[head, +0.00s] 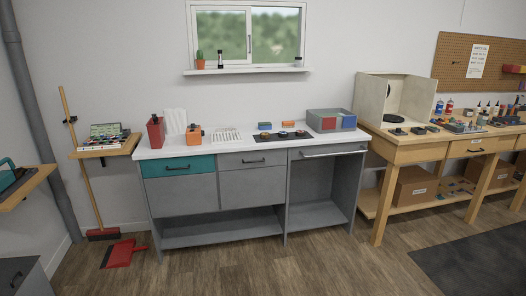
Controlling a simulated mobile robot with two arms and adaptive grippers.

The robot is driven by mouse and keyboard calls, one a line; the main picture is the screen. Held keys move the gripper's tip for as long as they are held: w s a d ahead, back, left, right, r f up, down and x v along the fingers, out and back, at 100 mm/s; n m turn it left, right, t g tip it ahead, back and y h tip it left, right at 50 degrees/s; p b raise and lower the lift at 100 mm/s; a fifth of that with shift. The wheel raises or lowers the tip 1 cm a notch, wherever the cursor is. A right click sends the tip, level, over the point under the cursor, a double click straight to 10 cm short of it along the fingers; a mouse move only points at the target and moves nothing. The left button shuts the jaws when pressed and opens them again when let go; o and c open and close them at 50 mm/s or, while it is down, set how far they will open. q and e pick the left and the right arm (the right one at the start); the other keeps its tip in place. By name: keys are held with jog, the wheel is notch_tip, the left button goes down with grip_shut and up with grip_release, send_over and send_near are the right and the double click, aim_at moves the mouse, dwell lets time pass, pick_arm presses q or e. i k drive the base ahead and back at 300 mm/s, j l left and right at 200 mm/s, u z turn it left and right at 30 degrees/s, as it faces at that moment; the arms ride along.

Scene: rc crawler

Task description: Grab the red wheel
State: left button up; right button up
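No wheel that I can make out as red shows in the head view. Several small dark round parts sit on a dark strip (281,136) on the grey cabinet's white top (260,147); they are too small to tell whether they are wheels. More dark round parts (418,130) lie on the wooden workbench (400,139) at the right. Neither of my grippers is in view.
A red container (156,132) and an orange item (193,135) stand on the left of the white top. A broom (80,160) and red dustpan (122,253) are at the left. The wooden floor (270,270) in front is clear. A dark mat (475,265) lies at right.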

aim_at(301, 133)
jog(key=i, duration=2.7)
